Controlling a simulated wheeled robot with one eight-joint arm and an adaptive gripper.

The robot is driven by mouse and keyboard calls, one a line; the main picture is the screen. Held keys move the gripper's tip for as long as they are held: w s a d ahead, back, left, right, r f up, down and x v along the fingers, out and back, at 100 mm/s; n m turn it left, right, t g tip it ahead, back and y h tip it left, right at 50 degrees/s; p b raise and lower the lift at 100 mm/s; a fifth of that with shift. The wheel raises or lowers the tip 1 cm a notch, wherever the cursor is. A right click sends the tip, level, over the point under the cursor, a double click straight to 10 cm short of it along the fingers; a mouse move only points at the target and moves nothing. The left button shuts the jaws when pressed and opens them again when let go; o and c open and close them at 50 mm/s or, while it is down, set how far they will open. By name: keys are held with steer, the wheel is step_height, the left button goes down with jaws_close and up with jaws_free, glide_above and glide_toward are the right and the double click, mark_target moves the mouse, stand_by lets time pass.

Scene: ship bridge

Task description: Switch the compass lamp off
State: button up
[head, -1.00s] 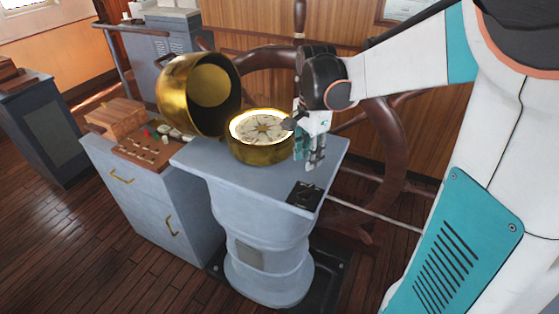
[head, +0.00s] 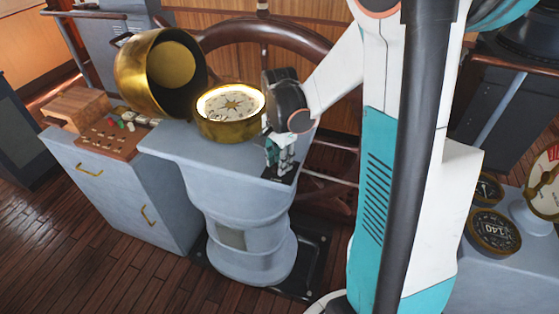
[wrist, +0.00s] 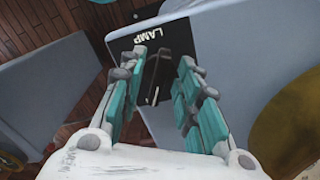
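The brass compass (head: 230,122) sits on the blue-grey pedestal, its face glowing bright around the rim. A black plate (wrist: 140,45) lettered LAMP lies on the pedestal top. A dark rocker switch (wrist: 160,72) on it shows between my fingers in the wrist view. In the head view the plate (head: 270,174) is partly covered by my gripper (head: 279,168). My gripper (wrist: 164,62) is open, pointing down over the plate with a finger on each side of the switch. Whether it touches the switch I cannot tell.
The tilted brass hood (head: 165,70) stands left of the compass. A ship's wheel (head: 275,32) is behind the pedestal. A cabinet (head: 120,190) with a wooden box (head: 77,104) and small pegs is at left. Gauges (head: 493,230) lie on a surface at right.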

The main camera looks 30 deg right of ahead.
jaws_close()
steer(key=shift+n, duration=0.3)
steer(key=n+b, duration=0.1)
steer(key=n, duration=0.4)
steer(key=shift+s, duration=0.15)
steer(key=n+b, duration=0.1)
steer(key=n, duration=0.5)
steer(key=shift+d, duration=0.15)
steer(key=shift+n, duration=0.3)
jaws_free()
